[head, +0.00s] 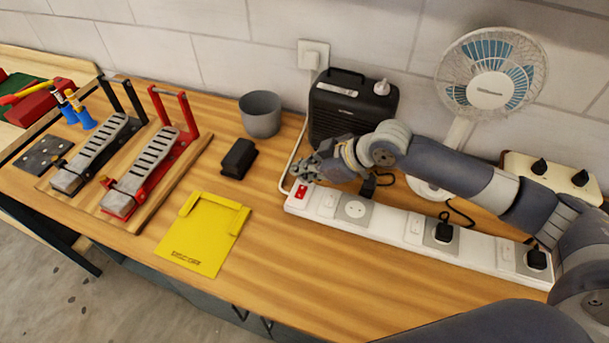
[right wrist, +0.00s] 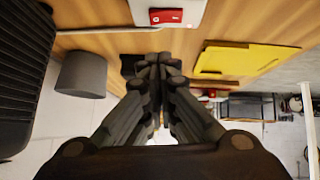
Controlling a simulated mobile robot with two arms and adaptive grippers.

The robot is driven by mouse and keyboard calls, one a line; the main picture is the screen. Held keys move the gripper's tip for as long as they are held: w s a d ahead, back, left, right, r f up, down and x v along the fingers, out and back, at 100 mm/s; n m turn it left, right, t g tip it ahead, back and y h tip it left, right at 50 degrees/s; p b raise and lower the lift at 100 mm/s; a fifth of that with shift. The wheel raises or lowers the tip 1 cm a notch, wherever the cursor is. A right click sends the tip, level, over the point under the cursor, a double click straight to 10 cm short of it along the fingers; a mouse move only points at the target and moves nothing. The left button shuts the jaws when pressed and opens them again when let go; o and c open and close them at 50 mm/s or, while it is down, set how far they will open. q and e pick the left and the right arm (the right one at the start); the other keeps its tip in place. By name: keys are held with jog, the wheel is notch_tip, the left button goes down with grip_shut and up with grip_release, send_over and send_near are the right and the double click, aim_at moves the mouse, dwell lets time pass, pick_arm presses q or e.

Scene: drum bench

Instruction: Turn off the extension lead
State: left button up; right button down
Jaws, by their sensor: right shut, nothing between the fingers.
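The white extension lead (head: 390,222) lies along the right half of the bench, with several sockets and black plugs in some of them. Its red switch (head: 301,191) is at the left end; it also shows in the right wrist view (right wrist: 166,16) at the top edge. I cannot tell the rocker's position. My right gripper (head: 299,172) is shut and empty, fingers together, just behind and above the red switch end. In the right wrist view its fingertips (right wrist: 158,62) are apart from the switch. My left gripper is not in view.
A black box-shaped device (head: 350,108) and a grey cup (head: 261,115) stand behind the gripper. A white fan (head: 490,75) and a cream box with black knobs (head: 550,177) are at right. A black block (head: 239,158), yellow tray (head: 207,232) and pedals (head: 150,170) lie left. The front bench is clear.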

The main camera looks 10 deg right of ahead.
aim_at(305, 190)
notch_tip(305, 190, down, 4)
jog(key=shift+w+d+r+p, duration=0.1)
jog(key=shift+w+p, duration=0.05)
jog(key=shift+p, duration=0.35)
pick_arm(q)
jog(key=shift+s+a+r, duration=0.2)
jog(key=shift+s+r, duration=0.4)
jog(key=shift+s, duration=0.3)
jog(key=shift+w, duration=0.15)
pick_arm(e)
jog(key=shift+w, duration=0.1)
jog(key=shift+w+d+f, duration=0.1)
jog(key=shift+f, duration=0.45)
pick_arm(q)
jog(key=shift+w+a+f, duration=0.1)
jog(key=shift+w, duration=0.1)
pick_arm(e)
jog(key=shift+r, duration=0.1)
